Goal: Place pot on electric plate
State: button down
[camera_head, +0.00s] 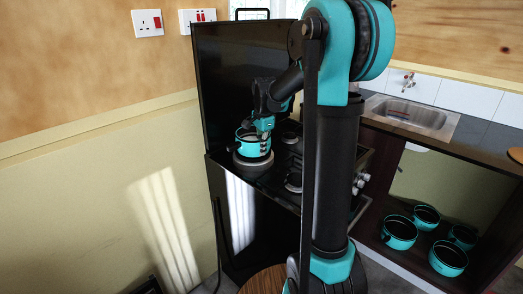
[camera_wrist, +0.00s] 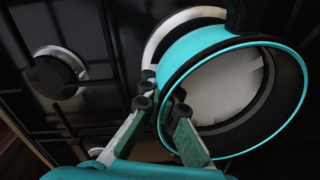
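A teal pot with a dark handle (camera_head: 252,147) is at the rear left of the black stove top, over a pale-ringed electric plate (camera_head: 240,160). I cannot tell whether its base touches the plate. My gripper (camera_head: 264,127) is at the pot's rim. In the wrist view, the fingers of my gripper (camera_wrist: 164,96) straddle the pot's wall (camera_wrist: 187,50), one outside and one inside, and appear closed on it. The pale plate ring (camera_wrist: 166,30) shows beyond the pot there, partly hidden by it.
Other plates lie on the stove (camera_head: 270,179); one shows in the wrist view (camera_wrist: 60,72). The raised black lid (camera_head: 225,80) stands behind the stove. Several teal pots (camera_head: 448,258) rest on a low shelf at right, below a counter with a sink (camera_head: 415,115).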

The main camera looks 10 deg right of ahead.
jog(key=shift+f, duration=0.15)
jog(key=c, duration=2.2)
grip_release()
jog(key=o, duration=0.5)
jog(key=r, duration=0.8)
jog(key=s+r, duration=0.1)
jog(key=r, duration=0.3)
jog(key=shift+d+r, duration=0.1)
jog(key=shift+d, duration=0.05)
